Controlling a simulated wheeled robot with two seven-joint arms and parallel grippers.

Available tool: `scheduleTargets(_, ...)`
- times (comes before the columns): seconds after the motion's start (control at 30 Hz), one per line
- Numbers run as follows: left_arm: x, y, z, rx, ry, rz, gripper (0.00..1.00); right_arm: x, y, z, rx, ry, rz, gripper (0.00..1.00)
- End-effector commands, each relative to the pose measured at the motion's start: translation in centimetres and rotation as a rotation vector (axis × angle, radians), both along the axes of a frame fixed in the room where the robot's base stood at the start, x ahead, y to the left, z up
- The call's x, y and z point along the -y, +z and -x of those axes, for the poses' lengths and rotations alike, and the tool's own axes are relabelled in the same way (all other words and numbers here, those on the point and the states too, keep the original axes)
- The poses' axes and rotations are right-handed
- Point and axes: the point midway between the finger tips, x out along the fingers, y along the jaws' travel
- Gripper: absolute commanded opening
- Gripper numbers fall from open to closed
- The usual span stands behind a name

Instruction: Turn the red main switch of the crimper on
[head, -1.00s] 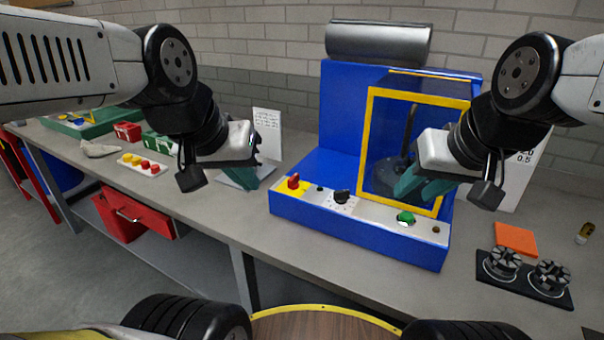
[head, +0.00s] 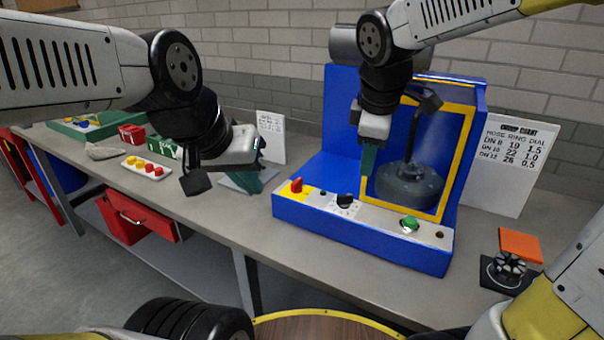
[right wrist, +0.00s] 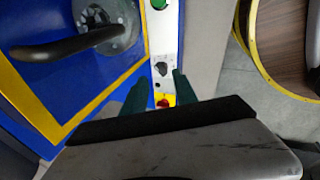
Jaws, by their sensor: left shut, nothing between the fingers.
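The crimper (head: 345,225) is a blue machine with a yellow-framed window and a pale control strip. Its red main switch (head: 297,185) sits on a yellow plate at the strip's left end; its exact setting is too small to tell. My right gripper (head: 368,160) points down over the strip, right of the switch and near the black dial (head: 345,201). In the right wrist view its green fingers are apart, with the red switch (right wrist: 163,103) showing between them, apparently untouched. My left gripper (head: 262,180) is shut and empty, left of the crimper.
A green button (head: 410,223) is further right on the strip. A black bent handle (head: 425,105) stands in the window. A white chart (head: 505,165) leans behind, right. An orange pad (head: 520,245) and a die (head: 507,268) lie front right. A white card (head: 271,137) stands near my left gripper.

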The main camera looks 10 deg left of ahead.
Motion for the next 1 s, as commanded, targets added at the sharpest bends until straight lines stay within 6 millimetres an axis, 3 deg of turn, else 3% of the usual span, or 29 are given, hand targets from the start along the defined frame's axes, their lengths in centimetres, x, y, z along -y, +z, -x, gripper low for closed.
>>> scheduleTargets(0.03, 0.0, 0.0, 0.0, 0.000, 0.000, 0.000, 0.00, -2.1, -0.7, -1.7, -0.018, 0.156, 0.080, 0.35)
scheduleTargets(0.2, 0.0, 0.0, 0.0, 0.000, 0.000, 0.000, 0.00, -8.8, -3.1, -6.1, -0.059, 0.670, 0.333, 0.35)
scheduleTargets(0.3, 0.0, 0.0, 0.0, 0.000, 0.000, 0.000, 0.00, -12.6, -4.7, -7.8, -0.079, 0.923, 0.450, 0.35)
scheduleTargets(0.43, 0.0, 0.0, 0.0, 0.000, 0.000, 0.000, 0.00, -16.0, -6.4, -9.1, -0.096, 1.148, 0.550, 0.35)
scheduleTargets(0.6, 0.0, 0.0, 0.0, 0.000, 0.000, 0.000, 0.00, -17.7, -7.6, -9.7, -0.105, 1.266, 0.604, 0.35)
scheduleTargets(1.0, 0.0, 0.0, 0.0, 0.000, 0.000, 0.000, 0.00, -16.8, -12.8, -11.7, -0.107, 1.269, 0.605, 0.35)
